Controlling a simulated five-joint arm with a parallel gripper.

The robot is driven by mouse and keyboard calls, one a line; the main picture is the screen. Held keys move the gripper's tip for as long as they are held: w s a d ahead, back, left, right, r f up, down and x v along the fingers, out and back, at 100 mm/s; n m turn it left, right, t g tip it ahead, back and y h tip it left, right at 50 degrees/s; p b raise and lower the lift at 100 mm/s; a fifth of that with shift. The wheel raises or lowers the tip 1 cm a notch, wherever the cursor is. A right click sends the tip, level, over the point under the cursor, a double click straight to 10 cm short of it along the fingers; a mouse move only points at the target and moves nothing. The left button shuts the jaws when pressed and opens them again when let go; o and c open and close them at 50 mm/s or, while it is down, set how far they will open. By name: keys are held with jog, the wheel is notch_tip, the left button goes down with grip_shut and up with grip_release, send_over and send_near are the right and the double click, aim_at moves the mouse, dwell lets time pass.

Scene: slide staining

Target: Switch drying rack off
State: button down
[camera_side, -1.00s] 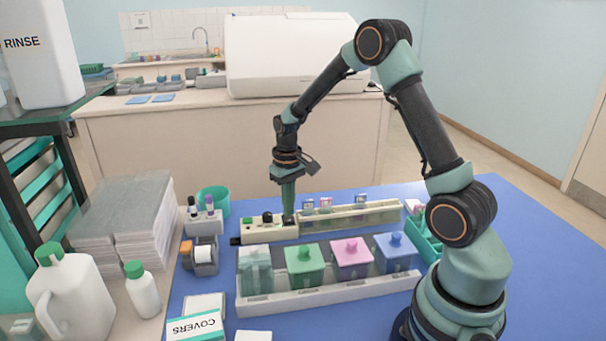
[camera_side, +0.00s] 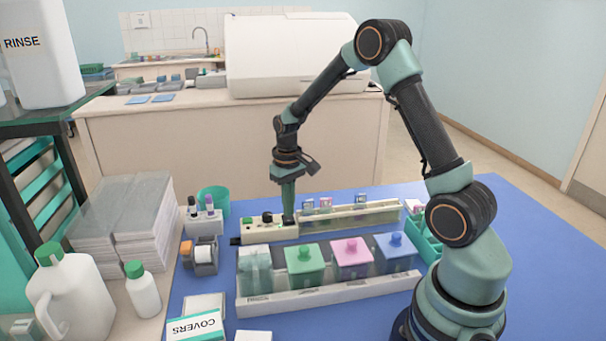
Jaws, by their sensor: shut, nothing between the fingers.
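The drying rack (camera_side: 345,222) is a long cream unit behind the staining jars, with several slides standing in its right part. Its control end (camera_side: 262,234) on the left carries a green piece, a black knob (camera_side: 267,217) and a small green spot near my gripper. My gripper (camera_side: 288,221) is shut and empty. It points straight down with its tip at the control end, just right of the knob. The fingertips hide what lies under them, and I cannot tell whether they press on it.
A white tray (camera_side: 330,294) in front holds several lidded jars, green, pink and blue among them. A tape dispenser (camera_side: 203,257), a teal cup (camera_side: 214,200) and a bottle holder stand to the left. A COVERS box (camera_side: 196,327) lies at the front. The blue mat (camera_side: 540,240) is clear at right.

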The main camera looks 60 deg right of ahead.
aim_at(289, 220)
jog(key=shift+f, duration=0.95)
dwell(0.5)
jog(key=shift+r, duration=3.55)
jog(key=shift+r, duration=0.1)
jog(key=s+a+r+n+t, duration=0.3)
jog(key=s+a+r+t, duration=0.2)
jog(key=s+a+r, duration=0.8)
jog(key=shift+s+a+t, duration=0.2)
jog(key=shift+s+t, duration=0.1)
jog(key=shift+r, duration=0.1)
